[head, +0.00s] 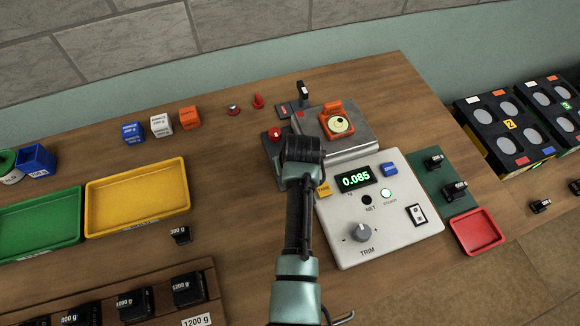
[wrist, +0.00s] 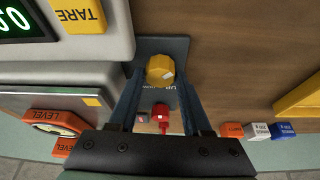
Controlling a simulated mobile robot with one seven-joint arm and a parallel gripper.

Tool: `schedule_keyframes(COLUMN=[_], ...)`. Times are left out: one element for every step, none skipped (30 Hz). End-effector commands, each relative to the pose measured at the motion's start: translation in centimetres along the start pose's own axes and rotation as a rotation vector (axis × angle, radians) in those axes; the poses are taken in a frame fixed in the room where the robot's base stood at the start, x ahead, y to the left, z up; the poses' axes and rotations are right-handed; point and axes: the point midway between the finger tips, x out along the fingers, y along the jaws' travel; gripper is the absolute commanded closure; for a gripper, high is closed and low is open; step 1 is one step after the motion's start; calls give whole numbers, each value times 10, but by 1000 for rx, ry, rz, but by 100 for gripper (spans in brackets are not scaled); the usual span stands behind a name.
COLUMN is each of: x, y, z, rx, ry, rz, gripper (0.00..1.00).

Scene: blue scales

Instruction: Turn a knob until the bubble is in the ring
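The orange level (head: 338,121) sits on the scale's metal platform, with a round pale vial. Its bubble and ring are too small to read for certain. The level also shows at the left in the wrist view (wrist: 46,116), partly cut by my gripper. A yellow knob (wrist: 160,70) stands on a dark blue plate (wrist: 174,46); its lettering is partly hidden. My gripper (wrist: 161,78) is open, with its fingers apart on either side of the yellow knob in this view; contact is not visible. In the head view my gripper (head: 303,150) hides this knob.
A red knob (head: 275,133) is left of my gripper. The display box (head: 385,235) reads 0.085 and has a TRIM dial (head: 360,233). Another plate with a black-topped post (head: 303,92) stands behind. Coloured cubes (head: 161,124) and trays (head: 137,196) are left.

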Motion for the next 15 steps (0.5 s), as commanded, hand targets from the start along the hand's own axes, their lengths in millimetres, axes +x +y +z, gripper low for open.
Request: schedule_keyframes(x=[0,0,0,0,0,0,0,0,0,0,0,0,-1,-2,-4], y=[0,0,0,0,0,0,0,0,0,0,0,0,0,0,0], z=[0,0,0,0,0,0,0,0,0,0,0,0,0,0,0], rx=[0,0,0,0,0,0,0,0,0,0,0,0,0,0,0], ry=[0,0,0,0,0,0,0,0,0,0,0,1,1,1,1], rz=[0,0,0,0,0,0,0,0,0,0,0,0,0,0,0], gripper=[40,34,27,24,24,24,24,24,24,24,24,24,24,24,24])
